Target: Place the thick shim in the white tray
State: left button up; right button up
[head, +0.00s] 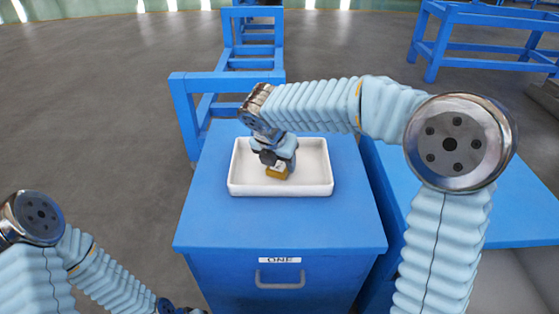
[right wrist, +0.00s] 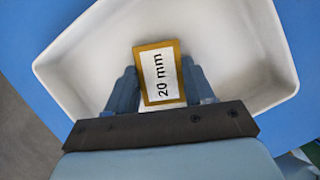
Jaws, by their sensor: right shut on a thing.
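The thick shim is a yellow-brown block with a white label reading "20 mm" (right wrist: 161,76). In the head view the shim (head: 277,172) shows low over the white tray (head: 310,187), under my right gripper (head: 277,160). In the right wrist view my right gripper (right wrist: 162,90) is shut on the shim, one finger on each side. The white tray (right wrist: 235,48) lies behind and below the shim. I cannot tell whether the shim touches the tray floor. My left arm shows at the lower left of the head view; its gripper (head: 180,310) is cut off by the bottom edge.
The tray stands on a blue cabinet (head: 225,225) labelled "ONE" with a grey drawer handle. Another blue surface (head: 520,215) lies to the right. Blue frames (head: 190,110) stand behind on the grey floor. The cabinet top in front of the tray is clear.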

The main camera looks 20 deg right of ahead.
jog(key=o, duration=1.2)
jog(key=shift+c, duration=0.2)
jog(key=p+v, duration=0.1)
jog(key=v, duration=1.1)
jog(key=shift+r, duration=0.1)
